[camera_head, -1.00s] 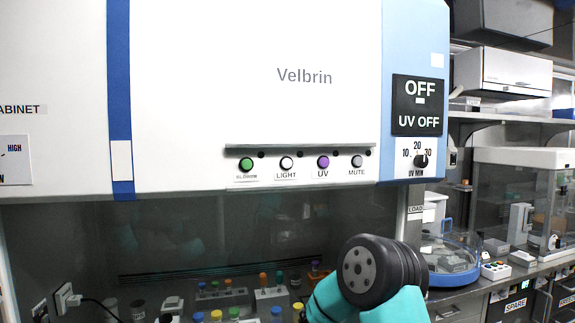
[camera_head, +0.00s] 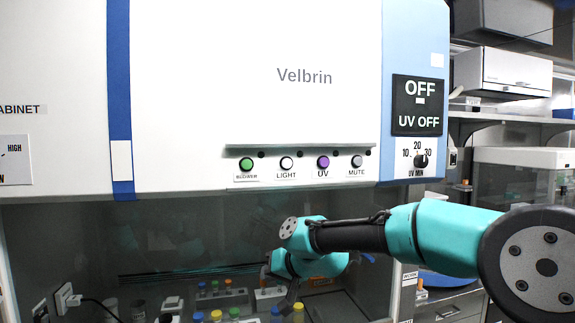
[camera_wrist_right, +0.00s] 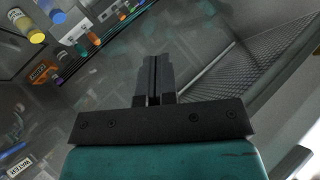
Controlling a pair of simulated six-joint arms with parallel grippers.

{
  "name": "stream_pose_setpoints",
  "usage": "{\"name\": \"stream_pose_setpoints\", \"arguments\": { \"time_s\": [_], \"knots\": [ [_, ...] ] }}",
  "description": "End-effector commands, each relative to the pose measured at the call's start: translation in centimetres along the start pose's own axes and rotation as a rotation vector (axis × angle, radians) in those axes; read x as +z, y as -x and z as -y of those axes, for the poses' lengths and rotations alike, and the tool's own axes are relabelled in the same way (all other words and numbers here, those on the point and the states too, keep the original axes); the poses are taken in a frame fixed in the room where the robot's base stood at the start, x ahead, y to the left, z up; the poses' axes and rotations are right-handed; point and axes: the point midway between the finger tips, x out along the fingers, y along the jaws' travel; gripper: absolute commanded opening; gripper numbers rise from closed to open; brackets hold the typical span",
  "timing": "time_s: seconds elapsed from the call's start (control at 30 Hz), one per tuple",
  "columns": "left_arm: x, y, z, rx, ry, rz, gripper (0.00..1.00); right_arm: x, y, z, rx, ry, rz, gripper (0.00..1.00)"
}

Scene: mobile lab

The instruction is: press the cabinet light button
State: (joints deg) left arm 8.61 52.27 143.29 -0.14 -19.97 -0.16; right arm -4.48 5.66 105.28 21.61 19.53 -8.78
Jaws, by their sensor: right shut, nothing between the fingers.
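The white LIGHT button (camera_head: 286,163) sits on the cabinet's front panel in the head view, between the green BLOWER button (camera_head: 246,164) and the purple UV button (camera_head: 323,162). My right gripper (camera_head: 287,303) is small and dark in the head view, below the button row and apart from it. In the right wrist view its two fingers (camera_wrist_right: 153,62) are together with nothing between them. The buttons do not show in the wrist view. My left gripper is not in view.
A thin ledge (camera_head: 300,146) runs above the buttons. The MUTE button (camera_head: 357,161) and a UV timer dial (camera_head: 421,161) are to the right. Coloured-cap bottles, such as a yellow one (camera_wrist_right: 36,36), stand behind the glass (camera_head: 60,240). The panel around the buttons is clear.

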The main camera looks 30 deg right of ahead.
Motion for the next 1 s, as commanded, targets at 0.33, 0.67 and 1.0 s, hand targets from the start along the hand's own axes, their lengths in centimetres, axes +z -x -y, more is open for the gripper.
{"name": "stream_pose_setpoints", "arguments": {
  "time_s": [0.33, 0.67, 1.0],
  "knots": [
    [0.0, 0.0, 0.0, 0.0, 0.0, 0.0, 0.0, -6.4, 10.4, 6.4, -0.137, 0.031, -0.135, 0.0],
    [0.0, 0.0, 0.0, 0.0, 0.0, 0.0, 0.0, -9.9, 20.7, 11.4, -0.266, 0.072, -0.242, 0.0],
    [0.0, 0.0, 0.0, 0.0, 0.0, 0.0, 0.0, -10.6, 24.5, 13.0, -0.313, 0.089, -0.275, 0.0]
  ]
}}
